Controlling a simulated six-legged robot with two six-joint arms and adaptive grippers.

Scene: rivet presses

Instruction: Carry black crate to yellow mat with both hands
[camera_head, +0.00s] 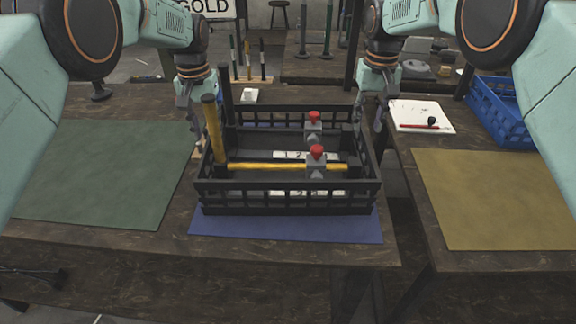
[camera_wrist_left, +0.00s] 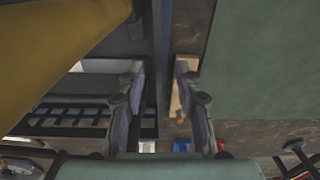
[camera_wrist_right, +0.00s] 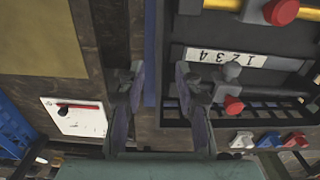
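The black crate (camera_head: 290,205) sits on the blue mat (camera_head: 290,229) on the left-hand table. It has slatted walls and holds yellow bars, two red-topped grey pieces and white numbered strips. The yellow mat (camera_head: 490,200) lies bare on the right-hand table. My left gripper (camera_head: 188,118) is open at the crate's left side; in the left wrist view its parted fingers (camera_wrist_left: 160,90) are over the crate's left edge. My right gripper (camera_head: 378,115) is open at the right side; in the right wrist view its fingers (camera_wrist_right: 155,90) are beside the crate's edge. Neither visibly grips the crate.
A green mat (camera_head: 105,170) lies left of the crate. A gap separates the two tables. Upright posts (camera_head: 248,60) stand behind the crate.

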